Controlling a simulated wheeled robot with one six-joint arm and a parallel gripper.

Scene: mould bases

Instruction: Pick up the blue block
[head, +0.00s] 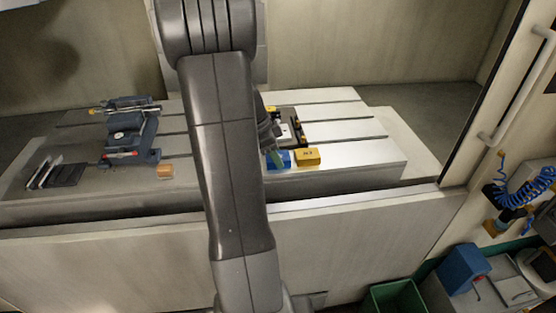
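The blue block (284,161) lies on the slotted machine table (350,155), just right of my arm. Its left part is hidden by my arm and by a thin greenish piece that I cannot make out clearly. My gripper (272,150) is mostly hidden behind my arm; its dark end comes down at or just above the blue block. I cannot tell whether it touches the block or whether its fingers are open or shut.
A yellow block (307,157) sits right beside the blue one. A black frame-like fixture (299,131) stands behind them. At left are an orange-brown block (165,171), a dark blue vise (130,145) and dark plates (68,175). The table's right part is clear; a front wall (370,225) borders it.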

